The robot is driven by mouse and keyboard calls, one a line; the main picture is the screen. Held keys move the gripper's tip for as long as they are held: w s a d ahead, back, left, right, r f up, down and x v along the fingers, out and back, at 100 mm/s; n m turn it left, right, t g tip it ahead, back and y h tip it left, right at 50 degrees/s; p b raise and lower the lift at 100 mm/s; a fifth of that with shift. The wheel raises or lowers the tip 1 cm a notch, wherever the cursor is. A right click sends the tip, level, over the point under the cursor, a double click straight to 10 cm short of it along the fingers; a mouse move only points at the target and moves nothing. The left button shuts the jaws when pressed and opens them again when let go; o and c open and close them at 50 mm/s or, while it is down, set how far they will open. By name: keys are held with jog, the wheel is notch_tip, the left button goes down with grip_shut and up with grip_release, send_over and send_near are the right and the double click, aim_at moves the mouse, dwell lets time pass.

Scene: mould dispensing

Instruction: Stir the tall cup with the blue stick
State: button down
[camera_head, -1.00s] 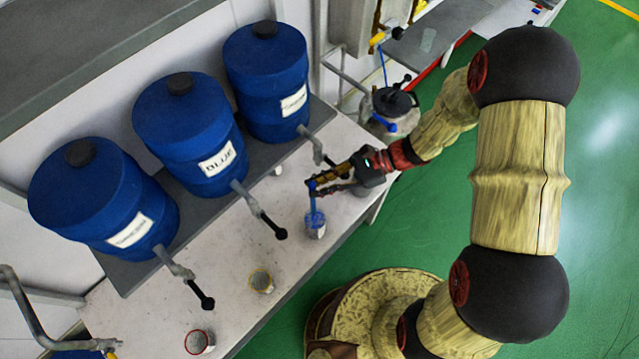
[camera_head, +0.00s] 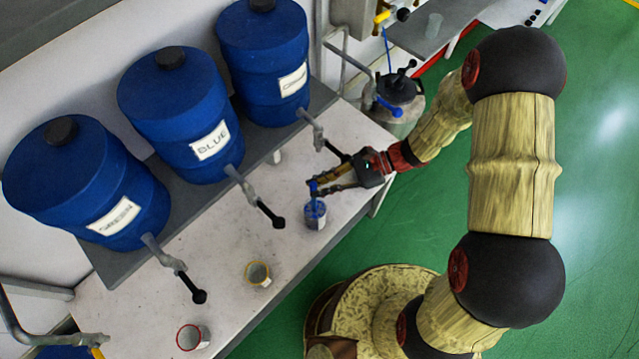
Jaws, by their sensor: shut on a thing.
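The tall cup (camera_head: 315,218) stands on the pale worktop near its front edge, with blue around its rim. The blue stick (camera_head: 313,190) stands upright, its lower end inside the cup and hidden by the cup's wall. My gripper (camera_head: 315,188) is shut on the stick's upper part, just above the cup's mouth. It reaches in from the right. How deep the stick goes in the cup cannot be seen.
A yellow-rimmed cup (camera_head: 258,274) and a red-rimmed cup (camera_head: 192,337) stand further left on the worktop (camera_head: 215,258). A small white cup (camera_head: 275,157) sits behind. Blue drums (camera_head: 170,90) with protruding taps (camera_head: 262,200) line the back shelf. A dark-lidded vessel (camera_head: 398,90) stands right.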

notch_tip(320, 180, down, 8)
jog(key=b, duration=0.4)
jog(key=shift+r, duration=0.25)
jog(key=shift+b, duration=0.3)
jog(key=shift+d, duration=0.1)
